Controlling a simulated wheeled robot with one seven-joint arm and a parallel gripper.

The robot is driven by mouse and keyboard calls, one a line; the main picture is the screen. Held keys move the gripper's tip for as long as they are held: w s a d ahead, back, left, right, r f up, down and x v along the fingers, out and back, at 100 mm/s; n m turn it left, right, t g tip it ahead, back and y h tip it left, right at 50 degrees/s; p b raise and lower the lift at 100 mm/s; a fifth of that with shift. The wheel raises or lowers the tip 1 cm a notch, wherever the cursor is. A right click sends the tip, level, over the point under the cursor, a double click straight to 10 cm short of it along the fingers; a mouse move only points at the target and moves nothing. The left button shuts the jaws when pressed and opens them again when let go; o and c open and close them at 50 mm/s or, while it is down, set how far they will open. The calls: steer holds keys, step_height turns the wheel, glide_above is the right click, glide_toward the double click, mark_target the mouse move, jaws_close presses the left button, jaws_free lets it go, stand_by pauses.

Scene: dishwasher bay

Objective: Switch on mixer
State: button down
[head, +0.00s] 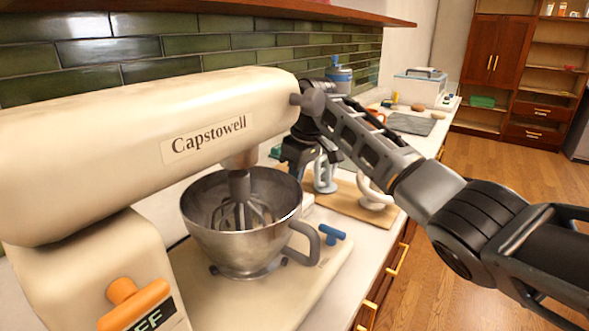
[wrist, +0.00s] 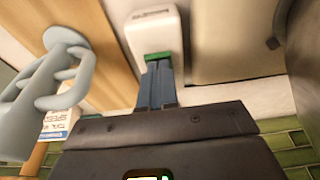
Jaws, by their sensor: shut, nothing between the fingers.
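The cream stand mixer (head: 80,140), labelled Capstowell, fills the left of the head view. Its orange knob (head: 135,305) is low on the stand, by a dark label whose visible letters read "FF". A blue lever (head: 326,234) is on the right side of the base. The whisk (head: 240,212) hangs down inside the metal bowl (head: 245,245). My gripper (head: 297,168) is shut and empty behind the bowl, just past the front end of the mixer head. Its fingers show together in the wrist view (wrist: 158,88), with a green patch at their tips.
A wooden board (head: 350,203) with a pale blue mug tree (head: 325,175) and a white object (head: 375,193) lies beyond the bowl. The mug tree is close at left in the wrist view (wrist: 55,85). A tiled wall (head: 150,50) stands behind; open floor (head: 450,270) is at right.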

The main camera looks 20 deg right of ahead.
steer(key=shift+f, duration=0.1)
steer(key=shift+s+f+t+y, duration=0.15)
steer(key=shift+f+t+y, duration=0.15)
steer(key=shift+f, duration=0.1)
steer(key=shift+d+r, duration=0.1)
steer(key=shift+r, duration=0.05)
steer(key=shift+w+a+r, duration=0.3)
steer(key=shift+w+a, duration=0.15)
steer(key=shift+w, duration=0.15)
steer(key=shift+r+p, duration=0.15)
steer(key=shift+p, duration=0.2)
